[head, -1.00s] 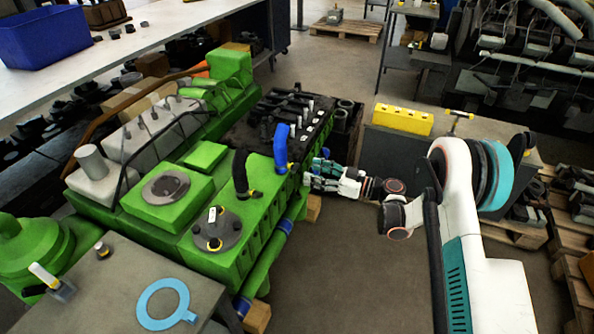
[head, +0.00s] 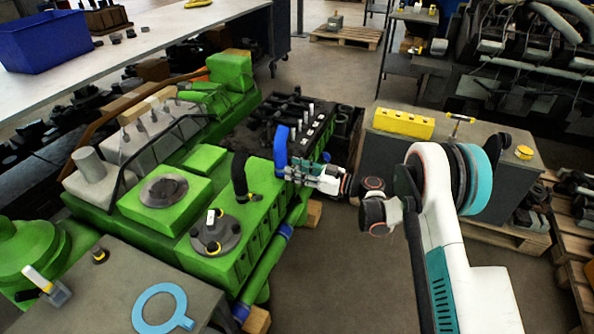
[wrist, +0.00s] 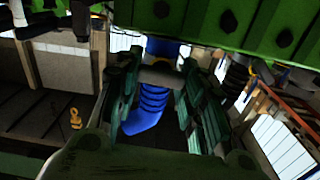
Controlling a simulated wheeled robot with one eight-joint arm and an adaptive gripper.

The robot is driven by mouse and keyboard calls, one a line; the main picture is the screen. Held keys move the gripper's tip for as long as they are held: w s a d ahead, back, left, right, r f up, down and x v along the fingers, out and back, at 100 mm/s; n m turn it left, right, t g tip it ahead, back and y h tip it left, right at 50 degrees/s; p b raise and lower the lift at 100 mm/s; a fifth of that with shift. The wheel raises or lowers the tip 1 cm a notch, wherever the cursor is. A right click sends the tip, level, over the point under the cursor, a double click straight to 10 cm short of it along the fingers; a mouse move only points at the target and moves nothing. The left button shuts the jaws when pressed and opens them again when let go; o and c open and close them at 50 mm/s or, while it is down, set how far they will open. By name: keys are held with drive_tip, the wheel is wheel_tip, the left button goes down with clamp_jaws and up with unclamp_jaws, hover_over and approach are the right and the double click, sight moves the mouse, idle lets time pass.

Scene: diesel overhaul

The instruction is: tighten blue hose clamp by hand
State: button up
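The blue hose (head: 280,149) stands bent at the right end of the green engine (head: 206,200). My gripper (head: 293,172) is at its lower right, with the fingertips close to its base. In the wrist view, the ribbed blue hose (wrist: 152,100) shows between the two green fingers of my gripper (wrist: 162,92). The fingers are apart, with visible gaps to the hose. The blue hose clamp cannot be made out clearly; my gripper covers the hose's base in the head view.
A black hose (head: 240,176) stands left of the blue one. A grey cabinet (head: 374,155) carrying a yellow box (head: 403,122) stands behind my arm. A bench with a light blue ring (head: 163,307) is at front left.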

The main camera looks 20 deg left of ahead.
drive_tip(key=shift+m, duration=0.8)
drive_tip(key=o, duration=1.1)
drive_tip(key=shift+d, duration=0.1)
drive_tip(key=d, duration=0.8)
drive_tip(key=s+d, duration=0.1)
drive_tip(key=d, duration=0.3)
